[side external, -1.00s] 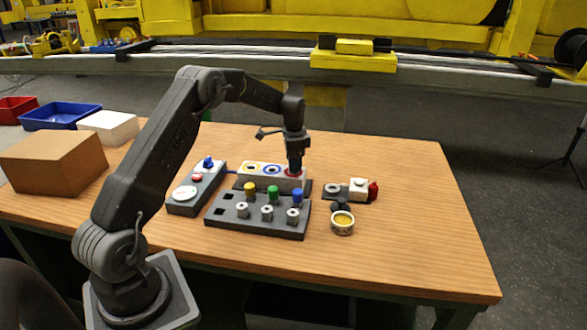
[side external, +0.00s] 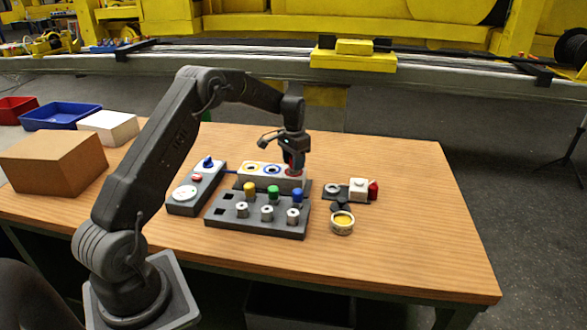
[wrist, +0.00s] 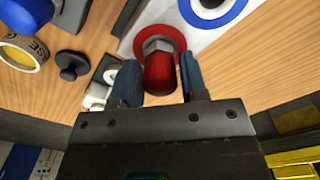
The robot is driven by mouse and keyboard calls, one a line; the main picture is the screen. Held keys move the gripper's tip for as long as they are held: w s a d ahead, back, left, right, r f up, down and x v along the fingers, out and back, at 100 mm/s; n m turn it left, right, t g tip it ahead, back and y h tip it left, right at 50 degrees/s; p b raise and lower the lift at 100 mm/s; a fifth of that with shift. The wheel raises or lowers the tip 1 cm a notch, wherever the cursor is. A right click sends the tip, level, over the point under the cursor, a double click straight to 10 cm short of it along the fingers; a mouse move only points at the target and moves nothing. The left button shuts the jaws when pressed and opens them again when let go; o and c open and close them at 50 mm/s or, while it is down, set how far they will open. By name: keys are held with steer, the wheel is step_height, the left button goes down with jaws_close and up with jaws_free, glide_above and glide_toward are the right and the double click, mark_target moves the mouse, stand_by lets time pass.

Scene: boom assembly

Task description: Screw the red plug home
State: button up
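The red plug (wrist: 160,74) stands in the red-ringed socket (wrist: 139,42) at the right end of the light socket block (side external: 254,178). A metal hex collar (wrist: 158,46) shows between the plug's red cap and the ring. My gripper (wrist: 161,78) is right at the plug, with one blue finger on each side of the red cap. Narrow gaps seem to show between cap and fingers, so it looks slightly open. In the side view my gripper (side external: 295,167) points down over the socket, and a little red shows between the fingers. The plug's thread is hidden.
A blue-ringed socket (side external: 272,169) and a yellow-ringed one lie to the left. A dark rack (side external: 257,227) with coloured and metal plugs stands in front. A roll of tape (side external: 342,223) and a small fixture (side external: 358,188) are to the right. The right table end is clear.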

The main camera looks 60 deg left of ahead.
steer(key=c, duration=0.7)
steer(key=shift+o, duration=0.2)
steer(key=m, duration=0.5)
steer(key=shift+m, duration=0.3)
steer(key=m, duration=0.5)
steer(key=shift+f, duration=0.1)
steer(key=shift+m, duration=0.7)
steer(key=m, duration=0.5)
steer(key=shift+m, duration=0.4)
steer(key=m, duration=0.6)
steer(key=shift+f, duration=0.1)
